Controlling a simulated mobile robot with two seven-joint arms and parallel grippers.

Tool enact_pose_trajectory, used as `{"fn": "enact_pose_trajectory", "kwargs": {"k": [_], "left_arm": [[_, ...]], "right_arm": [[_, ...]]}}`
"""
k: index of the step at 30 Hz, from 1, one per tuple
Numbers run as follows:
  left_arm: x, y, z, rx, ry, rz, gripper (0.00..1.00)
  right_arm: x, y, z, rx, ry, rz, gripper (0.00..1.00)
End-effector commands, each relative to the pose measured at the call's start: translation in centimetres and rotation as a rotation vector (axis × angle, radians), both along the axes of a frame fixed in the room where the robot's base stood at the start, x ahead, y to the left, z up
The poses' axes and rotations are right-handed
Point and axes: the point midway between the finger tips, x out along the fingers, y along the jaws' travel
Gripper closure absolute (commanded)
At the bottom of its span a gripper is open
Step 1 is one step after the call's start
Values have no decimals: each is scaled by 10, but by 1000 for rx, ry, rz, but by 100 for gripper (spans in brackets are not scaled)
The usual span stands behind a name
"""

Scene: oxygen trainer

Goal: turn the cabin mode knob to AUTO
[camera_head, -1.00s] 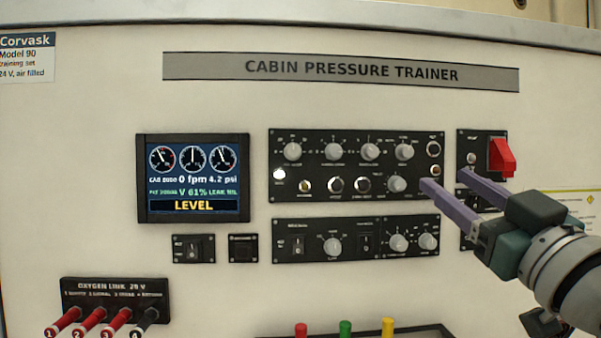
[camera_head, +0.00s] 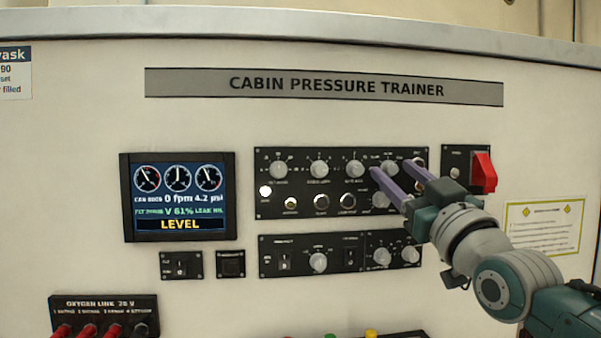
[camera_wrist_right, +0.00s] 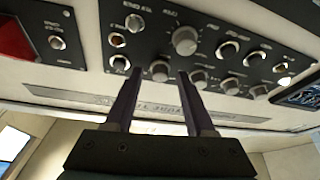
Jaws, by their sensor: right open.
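The cabin pressure panel (camera_head: 335,186) carries several round grey knobs; its labels are too small to read, so I cannot tell for sure which one is the cabin mode knob. My right gripper (camera_head: 391,167) is open and empty, its purple fingers reaching toward the rightmost upper-row knob (camera_head: 389,169). In the right wrist view, seen upside down, that knob (camera_wrist_right: 160,69) appears between the fingertips (camera_wrist_right: 159,73); contact cannot be told. A larger lower-row knob (camera_head: 381,199) is partly hidden by a finger; it shows fully in the wrist view (camera_wrist_right: 185,40). My left gripper is not in view.
A red guarded switch (camera_head: 483,172) projects right of the panel, close to my right gripper. A second knob panel (camera_head: 340,242) sits below. The display (camera_head: 180,197) at left reads LEVEL. Coloured plugs (camera_head: 88,331) stand at lower left.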

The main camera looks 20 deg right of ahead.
Motion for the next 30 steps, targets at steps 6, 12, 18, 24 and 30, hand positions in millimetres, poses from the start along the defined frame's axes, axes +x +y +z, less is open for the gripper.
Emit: {"fn": "enact_pose_trajectory", "kwargs": {"k": [6, 12, 18, 24, 30], "left_arm": [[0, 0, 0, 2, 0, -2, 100], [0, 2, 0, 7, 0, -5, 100], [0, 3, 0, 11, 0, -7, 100], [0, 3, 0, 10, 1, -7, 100], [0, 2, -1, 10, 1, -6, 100]], "right_arm": [[0, 0, 0, 0, 0, 0, 67], [0, 0, 0, 0, 0, 0, 89], [0, 0, 0, 0, 0, 0, 100], [0, 0, 0, 0, 0, 0, 100], [0, 0, 0, -20, 4, 0, 100]]}}
